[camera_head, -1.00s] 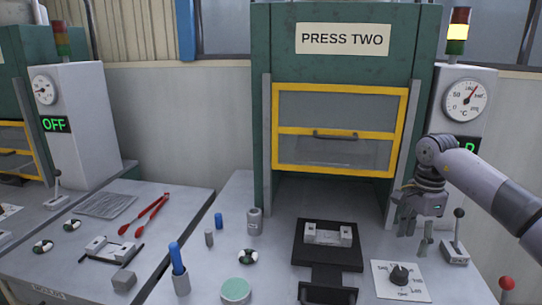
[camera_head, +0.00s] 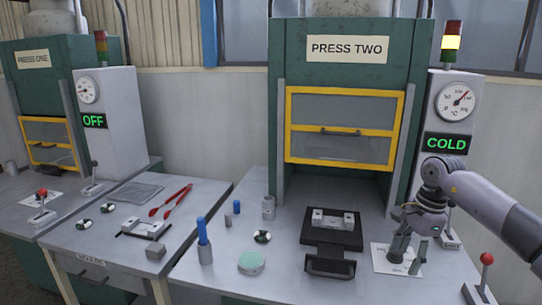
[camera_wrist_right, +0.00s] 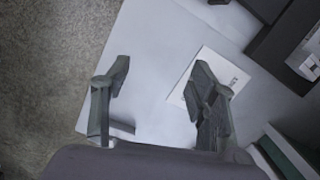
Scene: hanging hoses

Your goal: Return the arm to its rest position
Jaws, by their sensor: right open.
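My right gripper (camera_head: 407,260) is open and empty at the right of the head view. My right arm (camera_head: 490,210) comes in from the right edge. My left gripper is in neither view.
A black tray (camera_head: 330,240) holds a metal mould (camera_head: 332,218). A red-knobbed lever (camera_head: 486,259) stands right of the gripper. The display (camera_head: 446,144) reads COLD.

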